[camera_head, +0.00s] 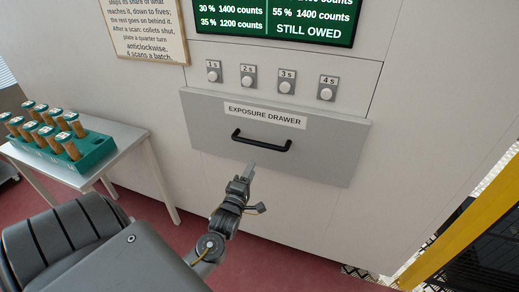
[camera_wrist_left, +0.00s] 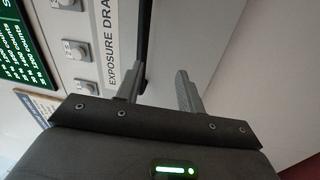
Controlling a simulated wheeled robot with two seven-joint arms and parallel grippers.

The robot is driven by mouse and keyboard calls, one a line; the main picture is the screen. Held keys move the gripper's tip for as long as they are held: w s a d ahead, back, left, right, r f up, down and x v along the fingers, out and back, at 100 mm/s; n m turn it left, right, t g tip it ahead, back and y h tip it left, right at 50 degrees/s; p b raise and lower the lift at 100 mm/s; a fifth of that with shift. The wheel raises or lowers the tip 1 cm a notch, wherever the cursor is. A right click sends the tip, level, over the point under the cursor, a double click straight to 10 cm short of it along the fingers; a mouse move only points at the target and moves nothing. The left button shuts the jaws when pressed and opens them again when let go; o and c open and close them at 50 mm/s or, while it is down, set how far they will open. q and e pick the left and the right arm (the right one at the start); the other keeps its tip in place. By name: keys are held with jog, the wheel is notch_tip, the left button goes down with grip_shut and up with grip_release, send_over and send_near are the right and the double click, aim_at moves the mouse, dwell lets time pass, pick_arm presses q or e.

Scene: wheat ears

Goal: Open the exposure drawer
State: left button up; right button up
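The exposure drawer (camera_head: 325,150) has a wide grey front with a printed label, set low in a pale cabinet wall. My left gripper (camera_head: 249,171) is just below and in front of the handle in the head view. In the left wrist view its two fingers (camera_wrist_left: 160,88) are apart with nothing held. A dark bar, apparently the handle (camera_wrist_left: 149,35), shows beyond them, closer to the left finger. Contact is not visible. My right gripper is not in view.
Several knobs, including one marked 4 s (camera_head: 326,93), sit above the drawer under a green display (camera_head: 290,22). A white table (camera_head: 122,140) at left holds a green rack (camera_head: 98,152) of capped tubes. A yellow bar (camera_head: 465,235) stands at lower right. Red floor lies below.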

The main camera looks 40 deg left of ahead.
aim_at(260, 144)
pick_arm(q)
jog(key=shift+n, duration=0.5)
jog(key=shift+w+a+r+p, duration=0.4)
jog(key=shift+w+a+r, duration=0.3)
jog(key=shift+w, duration=0.95)
jog(key=shift+w+a+r+p, duration=0.35)
jog(key=shift+w+a+r, duration=0.35)
jog(key=shift+w, duration=0.9)
jog(key=shift+w+a+r+p, duration=0.45)
jog(key=shift+w+r, duration=0.4)
jog(key=shift+w, duration=0.8)
grip_shut()
